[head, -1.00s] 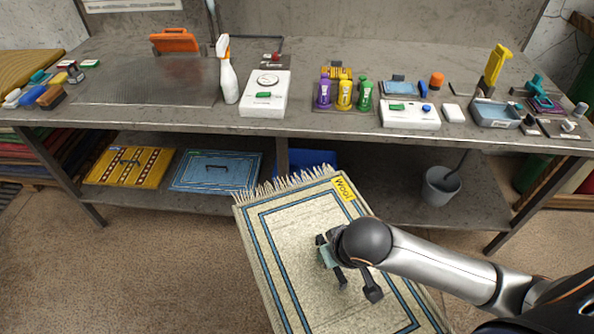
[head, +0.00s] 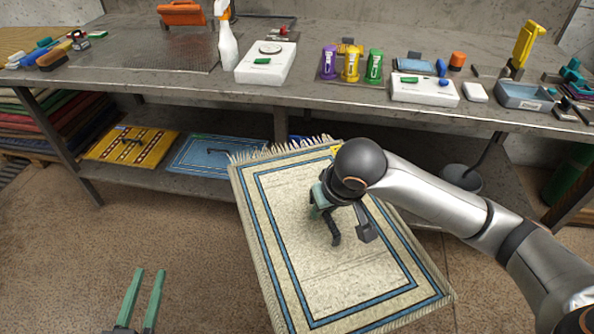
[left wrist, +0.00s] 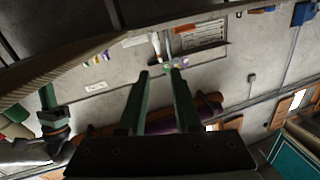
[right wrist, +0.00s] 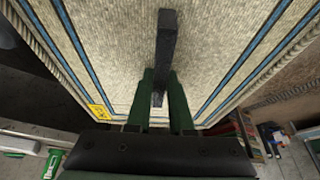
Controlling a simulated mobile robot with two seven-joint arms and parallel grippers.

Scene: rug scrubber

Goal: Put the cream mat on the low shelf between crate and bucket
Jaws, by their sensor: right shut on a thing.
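The cream mat (head: 285,230), with blue border lines and a fringe at its far end, is held tilted in front of the bench. My right gripper (head: 322,203) is shut on the mat's dark handle; the right wrist view shows the handle (right wrist: 166,45) between its fingers (right wrist: 160,95). The low shelf (head: 120,172) runs under the bench. A sliver of the blue crate (head: 295,138) shows behind the mat's fringe. The grey bucket (head: 461,178) stands on the shelf at right, partly behind my right arm. My left gripper (head: 146,272) is open and empty at lower left.
A yellow mat (head: 130,146) and a blue mat (head: 205,157) lie on the shelf at left. The bench top (head: 190,92) above holds a spray bottle (head: 227,45), bottles and boxes. Bench legs frame the shelf. The floor at left is clear.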

